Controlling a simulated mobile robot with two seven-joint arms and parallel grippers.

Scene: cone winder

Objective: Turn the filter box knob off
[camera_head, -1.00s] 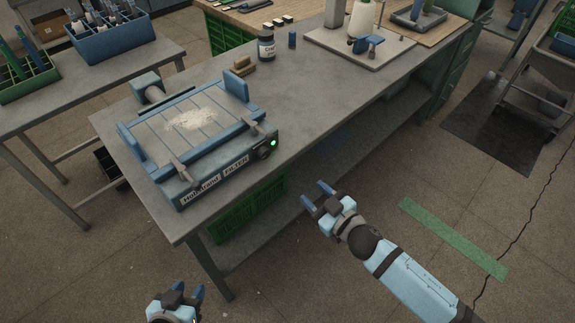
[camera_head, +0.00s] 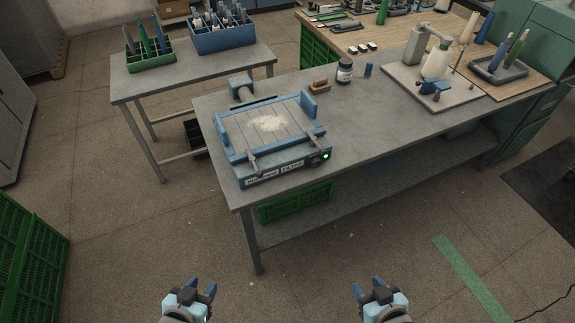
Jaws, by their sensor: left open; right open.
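The blue filter box (camera_head: 230,138) sits on the near left end of the grey table, with a whitish powder patch on its slatted top. Its front carries two labels. The dark filter box knob (camera_head: 314,160) is at the right end of that front, next to a lit green light (camera_head: 326,156). The knob is too small to tell which way it points. My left gripper (camera_head: 201,287) is open and empty at the bottom of the view, below and in front of the table. My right gripper (camera_head: 371,287) is open and empty to its right, also apart from the table.
The grey table (camera_head: 370,120) has clear room right of the filter box. A dark jar (camera_head: 344,71), a brush-like brown block (camera_head: 320,85) and a winder on a pale plate (camera_head: 405,84) stand farther back. A green crate (camera_head: 295,203) is under the table. Floor before the table is clear.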

